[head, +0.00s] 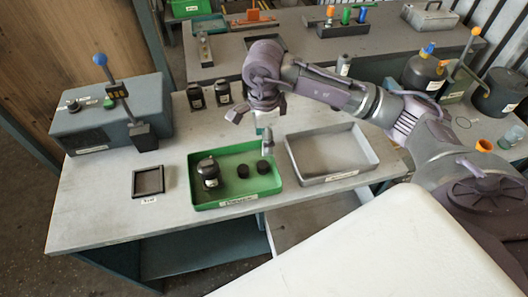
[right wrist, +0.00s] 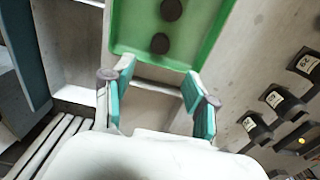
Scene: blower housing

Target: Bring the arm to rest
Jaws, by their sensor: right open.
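My right arm comes in from the right in the head view. Its gripper (head: 258,132) is over the table behind the green tray (head: 233,204), with the arm bent and the hand pointing down. In the right wrist view the gripper (right wrist: 158,80) has its two teal fingers spread wide with nothing between them. The green tray also shows there (right wrist: 190,54), beyond the fingertips. My left gripper is not in view.
An empty grey tray (head: 330,179) stands right of the green one. A small black square tray (head: 148,182) lies at left, near a control box (head: 112,115) with a blue-knobbed lever. Black containers (head: 195,96) stand behind. The table's front left is clear.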

